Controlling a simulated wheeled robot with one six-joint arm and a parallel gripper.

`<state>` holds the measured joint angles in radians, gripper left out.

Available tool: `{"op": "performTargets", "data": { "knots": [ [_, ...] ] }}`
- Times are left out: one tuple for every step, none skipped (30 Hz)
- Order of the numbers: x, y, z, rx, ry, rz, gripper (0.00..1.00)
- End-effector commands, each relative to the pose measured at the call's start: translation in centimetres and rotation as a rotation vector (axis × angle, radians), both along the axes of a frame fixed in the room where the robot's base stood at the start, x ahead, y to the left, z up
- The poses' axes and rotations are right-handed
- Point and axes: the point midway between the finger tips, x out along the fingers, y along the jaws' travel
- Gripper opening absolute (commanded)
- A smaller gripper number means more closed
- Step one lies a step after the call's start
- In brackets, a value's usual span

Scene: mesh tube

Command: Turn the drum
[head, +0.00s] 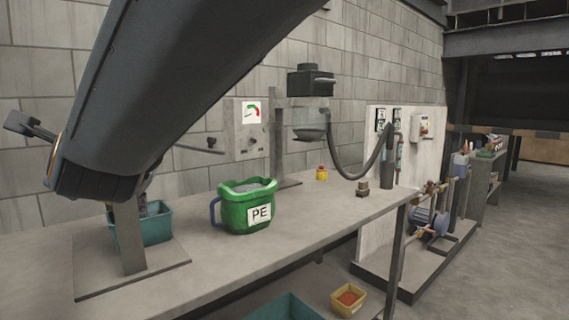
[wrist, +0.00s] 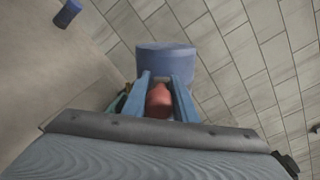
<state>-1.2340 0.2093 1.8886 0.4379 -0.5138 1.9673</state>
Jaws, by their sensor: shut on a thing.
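In the wrist view my gripper (wrist: 163,88) has its two blue fingers on either side of a red rounded piece (wrist: 159,101), and it is shut on it. A blue-grey cylindrical body (wrist: 166,58), perhaps the drum, shows just beyond the fingertips; I cannot tell whether it joins the red piece. In the head view my arm covers the upper left and hides the gripper and whatever it holds. A grey post (head: 130,238) on a flat base plate (head: 150,278) rises on the bench behind my arm; its top is hidden.
A teal bin (head: 152,228) stands behind the post. A green tub marked PE (head: 240,208) stands on the bench (head: 320,215) to the right. A gauge panel (head: 245,125) and a dark-headed stand (head: 310,82) are behind. A yellow tray (head: 347,300) sits below.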

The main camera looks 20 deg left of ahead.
Motion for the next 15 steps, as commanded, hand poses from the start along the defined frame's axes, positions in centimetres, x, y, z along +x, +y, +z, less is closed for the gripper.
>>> {"op": "performTargets", "data": {
  "knots": [
    [0.22,-0.1,-0.56,0.008,0.021,0.0,0.0],
    [0.29,-0.15,-0.51,0.015,0.033,0.0,0.0],
    [0.37,-0.2,-0.46,0.023,0.048,0.0,0.0],
    [0.44,-0.23,-0.38,0.028,0.057,-0.001,0.0],
    [0.48,-0.26,-0.3,0.034,0.065,-0.001,0.0],
    [0.53,-0.3,-0.19,0.04,0.075,-0.001,0.0],
    [0.57,-0.33,-0.11,0.045,0.083,-0.001,0.0],
    [0.6,-0.35,-0.05,0.049,0.089,-0.001,0.0],
    [0.63,-0.37,0.02,0.054,0.097,-0.002,0.0],
    [0.65,-0.39,0.07,0.057,0.102,-0.002,0.0],
    [0.68,-0.41,0.1,0.06,0.106,-0.002,0.0],
    [0.7,-0.42,0.14,0.062,0.111,-0.003,0.0],
    [0.72,-0.43,0.15,0.064,0.113,-0.003,0.0],
    [0.72,-0.44,0.17,0.066,0.116,-0.003,0.0],
    [0.72,-0.44,0.2,0.066,0.118,-0.002,0.0]
  ]
}}
